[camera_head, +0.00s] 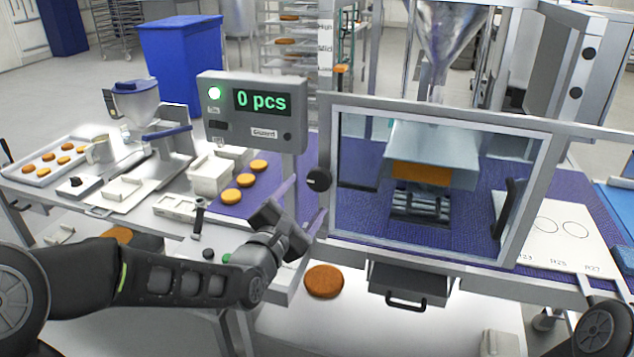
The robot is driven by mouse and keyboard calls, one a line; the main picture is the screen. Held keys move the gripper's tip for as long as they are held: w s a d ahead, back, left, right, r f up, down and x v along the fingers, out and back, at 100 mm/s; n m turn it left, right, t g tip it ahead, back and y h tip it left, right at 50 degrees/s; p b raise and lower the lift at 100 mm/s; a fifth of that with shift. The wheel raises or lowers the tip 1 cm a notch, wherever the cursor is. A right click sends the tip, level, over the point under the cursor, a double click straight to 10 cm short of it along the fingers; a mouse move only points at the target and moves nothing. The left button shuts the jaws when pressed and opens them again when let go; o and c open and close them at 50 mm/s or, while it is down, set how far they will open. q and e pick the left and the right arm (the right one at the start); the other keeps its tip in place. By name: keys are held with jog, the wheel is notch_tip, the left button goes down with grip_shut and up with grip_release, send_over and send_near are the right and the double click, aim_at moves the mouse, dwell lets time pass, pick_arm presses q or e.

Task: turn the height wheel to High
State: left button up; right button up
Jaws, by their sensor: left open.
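A round black knob (318,180), which looks like the height wheel, sits on the grey post left of the clear guard door. A vertical scale (325,42) above it reads High at the top and Mid below. A small orange pointer (341,69) sits beside the scale, below the Mid mark. Any lower label is hidden behind the display box or cannot be read. My left gripper (302,207) is open and empty, just below and left of the knob, apart from it in the picture. My right gripper is not in view.
A display box (251,112) reading 0 pcs stands left of the knob. The framed guard door (435,122) with a black handle stands to its right. Brown rounds (238,181) lie on the purple belt behind my left arm. A drawer (410,282) is below.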

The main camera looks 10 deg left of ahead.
aim_at(318, 182)
pick_arm(q)
jog(key=w, duration=0.2)
jog(key=w+p, duration=0.1)
jog(key=w, duration=0.2)
jog(key=w+d+p, duration=0.1)
jog(key=w, duration=0.1)
jog(key=shift+w, duration=0.2)
jog(key=shift+c, duration=0.4)
jog(key=c, duration=1.3)
jog(key=shift+f, duration=0.1)
